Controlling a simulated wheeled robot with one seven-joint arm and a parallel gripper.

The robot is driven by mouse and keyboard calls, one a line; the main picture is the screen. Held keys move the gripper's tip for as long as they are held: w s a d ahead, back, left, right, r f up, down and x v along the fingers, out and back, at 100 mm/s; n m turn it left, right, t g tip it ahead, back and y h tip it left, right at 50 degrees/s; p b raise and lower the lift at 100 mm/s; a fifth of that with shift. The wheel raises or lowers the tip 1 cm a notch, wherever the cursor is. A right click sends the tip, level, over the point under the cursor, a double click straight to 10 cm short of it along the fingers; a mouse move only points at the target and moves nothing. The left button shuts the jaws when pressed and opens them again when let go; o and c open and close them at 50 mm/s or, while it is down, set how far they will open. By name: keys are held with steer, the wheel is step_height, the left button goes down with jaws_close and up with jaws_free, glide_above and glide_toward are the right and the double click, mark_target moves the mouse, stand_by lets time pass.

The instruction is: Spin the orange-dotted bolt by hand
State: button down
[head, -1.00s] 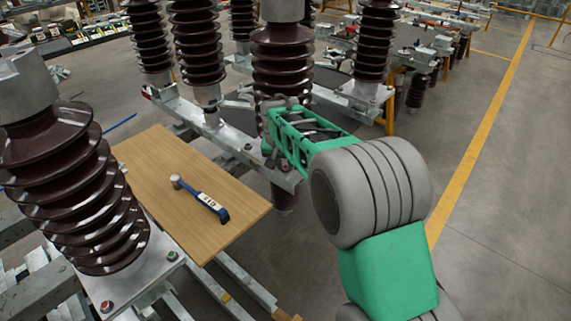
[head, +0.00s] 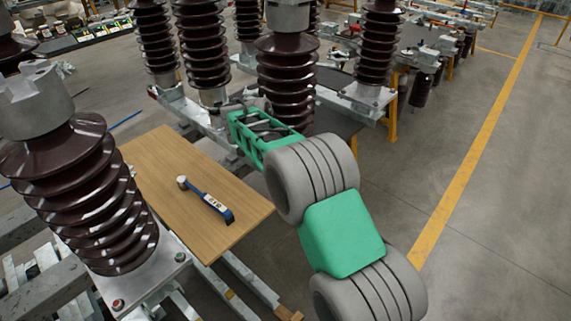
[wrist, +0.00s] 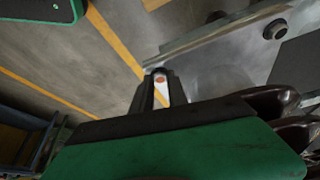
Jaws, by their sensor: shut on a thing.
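In the wrist view, the orange-dotted bolt (wrist: 160,79) shows as a small orange-red spot between the tips of my dark fingers. My gripper (wrist: 161,87) is shut on it, close to the edge of a grey metal beam. In the head view, my green gripper (head: 240,117) reaches to the base of a brown ribbed insulator (head: 288,82). The bolt cannot be made out there.
A wooden board (head: 235,213) lies left of my arm with a blue-handled tool (head: 207,200) on it. A large insulator (head: 85,200) stands at front left; its base plate carries a red-marked bolt (head: 118,304) and a green-marked bolt (head: 180,257). The floor at right is open.

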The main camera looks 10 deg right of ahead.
steer(key=shift+m, duration=0.4)
steer(key=c, duration=1.3)
jaws_free()
steer(key=p+v, duration=0.1)
steer(key=v, duration=0.6)
steer(key=shift+a+r+p, duration=0.15)
steer(key=shift+r+p, duration=0.15)
steer(key=shift+r, duration=0.05)
